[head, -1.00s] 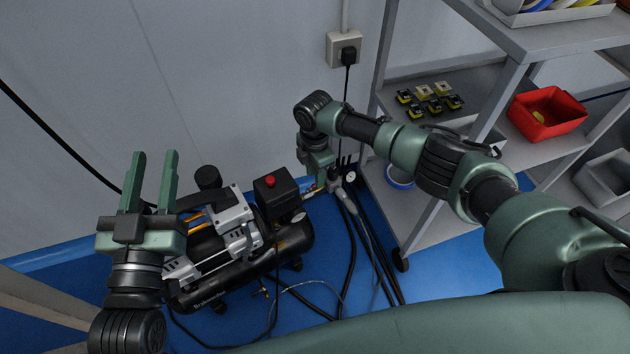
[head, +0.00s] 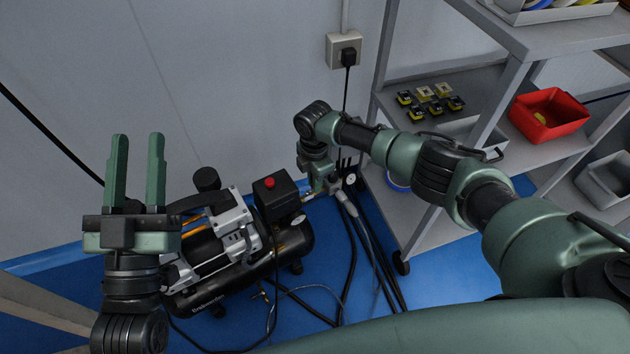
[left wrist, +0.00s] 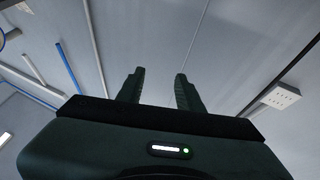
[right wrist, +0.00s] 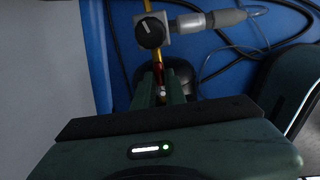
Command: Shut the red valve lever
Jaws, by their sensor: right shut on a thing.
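My right gripper (head: 320,178) points down beside the compressor's outlet fittings. In the right wrist view its fingers (right wrist: 162,90) are shut on the red valve lever (right wrist: 159,74), of which only a small part shows between them, by the brass pipe. The lever is hidden by the gripper in the head view, so its exact angle is hard to tell. My left gripper (head: 135,172) is raised at the left, open and empty; the left wrist view shows its two fingers (left wrist: 160,88) apart against the wall.
The black compressor (head: 207,297) with a red-button switch box (head: 277,197) stands on the blue floor. A black knob (right wrist: 150,32) and gauge (head: 351,178) sit by the valve. Hoses run over the floor. A grey shelf (head: 410,235) with a red bin (head: 548,115) stands right.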

